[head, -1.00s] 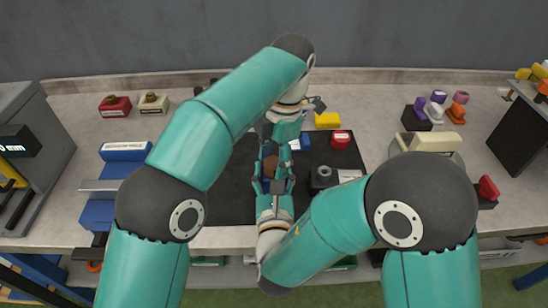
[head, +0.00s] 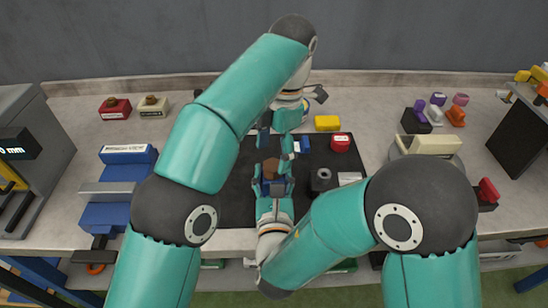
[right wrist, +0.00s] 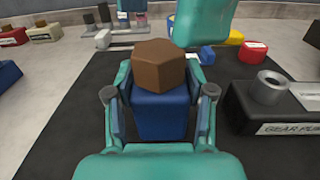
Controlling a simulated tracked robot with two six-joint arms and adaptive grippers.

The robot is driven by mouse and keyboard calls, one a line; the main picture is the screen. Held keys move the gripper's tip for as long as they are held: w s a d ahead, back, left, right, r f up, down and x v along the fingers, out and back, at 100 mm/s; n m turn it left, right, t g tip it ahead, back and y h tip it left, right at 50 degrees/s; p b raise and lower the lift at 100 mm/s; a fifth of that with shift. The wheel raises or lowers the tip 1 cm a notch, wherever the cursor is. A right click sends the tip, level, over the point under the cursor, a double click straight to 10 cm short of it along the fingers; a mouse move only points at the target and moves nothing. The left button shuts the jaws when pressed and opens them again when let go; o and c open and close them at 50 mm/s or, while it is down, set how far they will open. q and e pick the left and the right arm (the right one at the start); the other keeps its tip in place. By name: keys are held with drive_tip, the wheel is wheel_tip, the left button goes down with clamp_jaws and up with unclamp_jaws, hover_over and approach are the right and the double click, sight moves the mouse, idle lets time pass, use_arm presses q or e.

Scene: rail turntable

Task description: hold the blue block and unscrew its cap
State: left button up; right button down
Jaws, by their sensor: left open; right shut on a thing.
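The blue block (right wrist: 160,112) stands upright between the fingers of my right gripper (right wrist: 160,100), which is shut on it. A brown hexagonal cap (right wrist: 158,64) sits on top of the block. In the head view the cap (head: 270,168) shows just beyond the right gripper (head: 273,187), with the block mostly hidden. My left gripper (head: 275,143) is open and empty, behind the cap and apart from it. Part of the left gripper also hangs at the top of the right wrist view, behind and right of the cap.
A black mat (head: 235,190) lies beneath. On its right are a dark block with a grey ring (head: 322,177) and a red container (head: 340,142). A yellow block (head: 327,123) lies behind. A blue vise-like fixture (head: 112,190) stands left; red and beige blocks sit at the back left.

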use_arm(q)
drive_tip(key=shift+r, duration=0.5)
drive_tip(key=shift+s+m, duration=0.1)
drive_tip(key=shift+m, duration=0.4)
drive_tip(key=m, duration=0.5)
drive_tip(key=shift+t, duration=0.4)
drive_tip(key=m+t, duration=0.1)
drive_tip(key=m, duration=0.4)
drive_tip(key=shift+m, duration=0.4)
drive_tip(key=m, duration=0.6)
drive_tip(key=shift+t+h, duration=0.3)
drive_tip(key=shift+h, duration=0.1)
drive_tip(key=m, duration=0.6)
drive_tip(key=shift+h, duration=0.4)
drive_tip(key=shift+f, duration=0.1)
